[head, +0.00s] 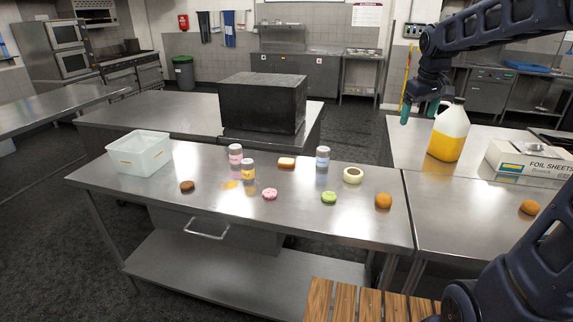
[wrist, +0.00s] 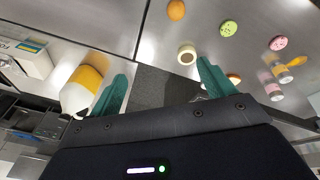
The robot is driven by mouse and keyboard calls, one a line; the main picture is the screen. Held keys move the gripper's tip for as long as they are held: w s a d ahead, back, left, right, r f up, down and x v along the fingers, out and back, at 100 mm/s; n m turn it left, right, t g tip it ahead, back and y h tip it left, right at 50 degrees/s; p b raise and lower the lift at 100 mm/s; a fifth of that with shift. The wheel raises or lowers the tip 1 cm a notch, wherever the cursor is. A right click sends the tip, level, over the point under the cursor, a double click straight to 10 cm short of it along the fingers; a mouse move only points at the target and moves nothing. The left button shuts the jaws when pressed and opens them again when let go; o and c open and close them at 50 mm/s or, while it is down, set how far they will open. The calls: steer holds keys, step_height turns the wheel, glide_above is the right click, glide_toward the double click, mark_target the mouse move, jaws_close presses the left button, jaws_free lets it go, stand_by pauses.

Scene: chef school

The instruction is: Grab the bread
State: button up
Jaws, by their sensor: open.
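A small tan-and-white piece that looks like the bread (head: 287,162) lies at the back of the steel table, between two small jars. In the wrist view the likely bread (wrist: 234,78) is partly hidden behind a finger. My gripper (head: 420,112) is open, its teal fingers spread and empty. It hangs in the air at the upper right, beside a yellow-filled jug and well to the right of the bread. In the wrist view my gripper (wrist: 162,72) has nothing between its fingers but floor and table edge in the background.
The jug (head: 449,135) and a foil box (head: 530,160) stand on the right table. A clear bin (head: 139,155) sits left; a black block (head: 262,103) stands behind.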

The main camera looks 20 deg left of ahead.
steer(key=w+a+f+n, duration=0.2)
steer(key=w+a+n, duration=0.2)
steer(key=w+a, duration=0.65)
steer(key=n+g, duration=0.3)
steer(key=n, duration=0.5)
glide_above(286, 161)
step_height(286, 161, down, 22)
steer(key=r, duration=0.1)
step_height(286, 161, down, 11)
steer(key=shift+w, duration=0.15)
steer(key=shift+d, duration=0.1)
steer(key=c, duration=1.1)
steer(key=shift+o, duration=0.2)
steer(key=shift+r, duration=0.1)
